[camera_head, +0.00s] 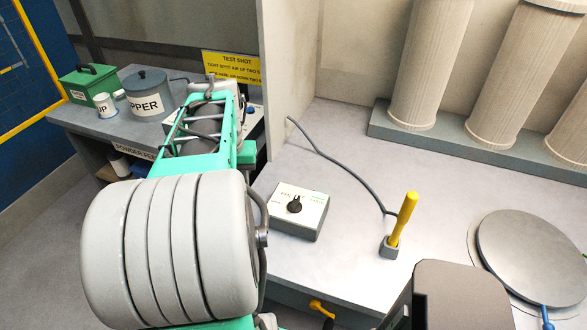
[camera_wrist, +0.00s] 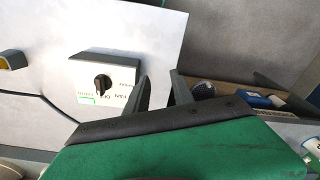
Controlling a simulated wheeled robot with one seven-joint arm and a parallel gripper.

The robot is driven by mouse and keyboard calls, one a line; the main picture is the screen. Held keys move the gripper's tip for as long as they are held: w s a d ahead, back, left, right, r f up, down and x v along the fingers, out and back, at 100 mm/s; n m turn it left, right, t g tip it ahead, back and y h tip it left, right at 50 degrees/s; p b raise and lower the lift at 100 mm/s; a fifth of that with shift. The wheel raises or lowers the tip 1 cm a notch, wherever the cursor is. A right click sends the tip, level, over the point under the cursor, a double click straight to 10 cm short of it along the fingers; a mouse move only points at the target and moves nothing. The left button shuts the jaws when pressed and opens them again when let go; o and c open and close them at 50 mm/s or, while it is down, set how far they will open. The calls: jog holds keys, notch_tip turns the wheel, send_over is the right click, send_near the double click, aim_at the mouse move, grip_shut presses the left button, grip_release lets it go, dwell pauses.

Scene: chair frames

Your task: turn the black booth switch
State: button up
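The black switch (camera_head: 295,204) is a small knob on top of a light grey box (camera_head: 312,222) with printed labels, on the pale bench top (camera_head: 340,262). In the wrist view the black switch (camera_wrist: 102,84) shows upright on the box face, with small green and dark lettering around it. My gripper (camera_wrist: 160,76) shows two dark fingers with a gap between them, and nothing is seen in it. The fingers are to the right of the switch in the wrist view, apart from it. In the head view I cannot make out the fingertips.
A yellow-handled lever (camera_head: 403,220) with a dark cable stands right of the box. A round grey lid (camera_head: 535,257) lies farther right. Pale columns (camera_head: 430,65) stand behind on a grey ledge. A partition (camera_head: 290,70) rises at the bench's left edge. Bare bench surrounds the box.

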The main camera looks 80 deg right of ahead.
aim_at(295, 201)
jog(key=s+d+m, duration=0.1)
jog(key=s+d, duration=0.1)
jog(key=s, duration=0.2)
jog(key=s+d+m, duration=0.1)
jog(key=s+d, duration=0.1)
jog(key=s, duration=0.2)
jog(key=s+d+m, duration=0.2)
jog(key=s, duration=0.2)
jog(key=shift+s+r+y+p, duration=0.25)
jog(key=shift+y+p, duration=0.1)
jog(key=shift+y, duration=0.05)
jog(key=shift+s+d+f, duration=0.1)
jog(key=shift+s, duration=0.2)
notch_tip(295, 201, down, 8)
jog(key=b, duration=0.5)
jog(key=shift+b, duration=0.3)
jog(key=shift+w+r, duration=0.1)
jog(key=shift+r, duration=0.1)
grip_shut()
